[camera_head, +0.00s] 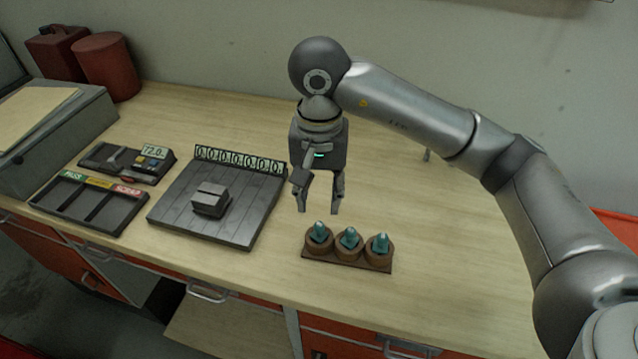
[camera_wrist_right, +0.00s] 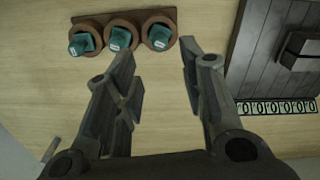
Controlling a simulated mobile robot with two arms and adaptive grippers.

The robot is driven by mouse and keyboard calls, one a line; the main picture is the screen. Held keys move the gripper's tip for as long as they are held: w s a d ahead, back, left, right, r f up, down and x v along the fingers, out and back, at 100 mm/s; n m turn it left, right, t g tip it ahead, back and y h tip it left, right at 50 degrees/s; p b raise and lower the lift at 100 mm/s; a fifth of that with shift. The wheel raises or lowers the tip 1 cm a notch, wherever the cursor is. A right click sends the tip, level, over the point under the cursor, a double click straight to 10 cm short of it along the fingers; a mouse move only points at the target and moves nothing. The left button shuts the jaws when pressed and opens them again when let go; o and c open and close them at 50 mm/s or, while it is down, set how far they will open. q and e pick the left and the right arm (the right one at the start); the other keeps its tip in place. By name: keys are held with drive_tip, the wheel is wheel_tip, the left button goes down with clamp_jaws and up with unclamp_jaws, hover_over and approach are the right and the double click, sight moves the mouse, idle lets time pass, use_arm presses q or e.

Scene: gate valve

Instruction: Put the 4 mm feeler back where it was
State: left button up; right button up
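Three teal feelers stand in round brown cups on a small wooden rack (camera_head: 345,264) near the front of the bench. They are the left feeler (camera_head: 319,232), the middle feeler (camera_head: 349,238) and the right feeler (camera_head: 380,244). In the wrist view the same rack (camera_wrist_right: 166,13) is at the top, and each feeler carries a pale label too small to read, so I cannot tell which is 4 mm. My right gripper (camera_head: 319,206) points down above the bench, just behind the rack. Its fingers (camera_wrist_right: 157,58) are apart with nothing between them. My left gripper is out of view.
A dark slatted board (camera_head: 175,213) with a grey block (camera_head: 211,199) and a row of numbered tags (camera_head: 240,160) lies left of the rack. A three-slot labelled tray (camera_head: 90,204) and a meter (camera_head: 128,161) are further left. The bench right of the rack is clear.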

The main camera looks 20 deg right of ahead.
wheel_tip(320, 180, up, 3)
drive_tip(key=shift+f, duration=0.1)
idle(0.4)
